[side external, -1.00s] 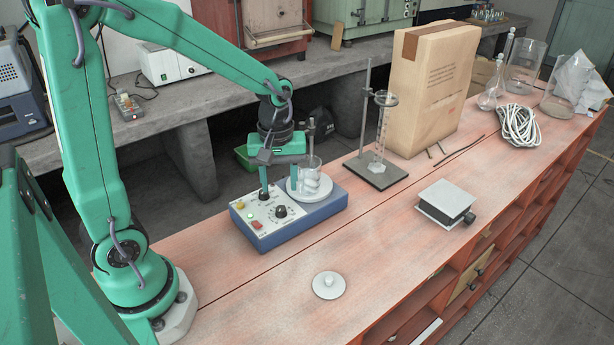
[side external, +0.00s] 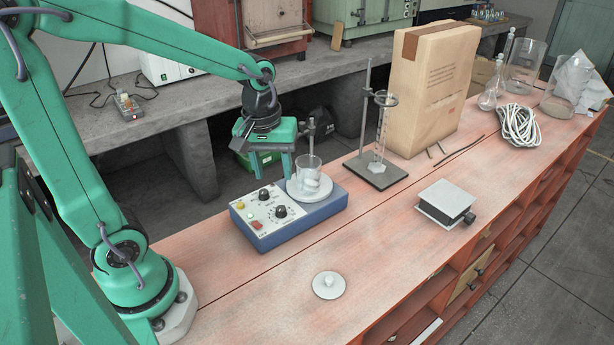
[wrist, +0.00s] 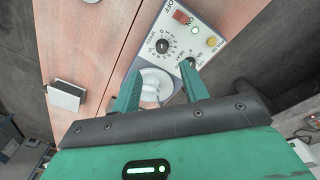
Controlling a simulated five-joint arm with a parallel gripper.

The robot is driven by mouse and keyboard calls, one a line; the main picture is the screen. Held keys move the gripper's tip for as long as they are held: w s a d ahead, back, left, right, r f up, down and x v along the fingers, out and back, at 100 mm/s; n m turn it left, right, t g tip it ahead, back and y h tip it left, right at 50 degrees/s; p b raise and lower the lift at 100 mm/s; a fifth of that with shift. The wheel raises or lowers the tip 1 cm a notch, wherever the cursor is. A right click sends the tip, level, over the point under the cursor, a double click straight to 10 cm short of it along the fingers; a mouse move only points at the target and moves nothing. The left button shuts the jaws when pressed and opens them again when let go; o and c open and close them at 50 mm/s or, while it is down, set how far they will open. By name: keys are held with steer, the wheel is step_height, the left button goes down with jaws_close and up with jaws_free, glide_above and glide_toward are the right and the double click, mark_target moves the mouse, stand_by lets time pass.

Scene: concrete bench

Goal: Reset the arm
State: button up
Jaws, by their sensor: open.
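My gripper (side external: 272,172) is open and empty. It hangs fingers-down above the back edge of a blue stirrer box (side external: 300,230), clear of it. In the wrist view, my gripper's fingers (wrist: 161,90) are spread apart, with the stirrer's pale round plate (wrist: 152,75) showing between them. A glass beaker (side external: 311,170) stands on that plate, to the right of my fingers. The stirrer's front panel (wrist: 180,32) has two black knobs, a red switch, and a green and a yellow lamp.
A retort stand with a glass cylinder (side external: 381,140) and a tall cardboard box (side external: 432,95) stand to the right. A white round lid (side external: 328,285) and a small jack (side external: 446,202) lie on the bench. The bench's front left is clear.

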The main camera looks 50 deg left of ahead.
steer(key=s+d+r+m+t, duration=0.2)
steer(key=s+r+m+t, duration=0.2)
steer(key=s+r+m, duration=0.3)
steer(key=shift+s+d+r+m, duration=0.15)
steer(key=shift+s+m, duration=0.55)
steer(key=shift+m, duration=0.3)
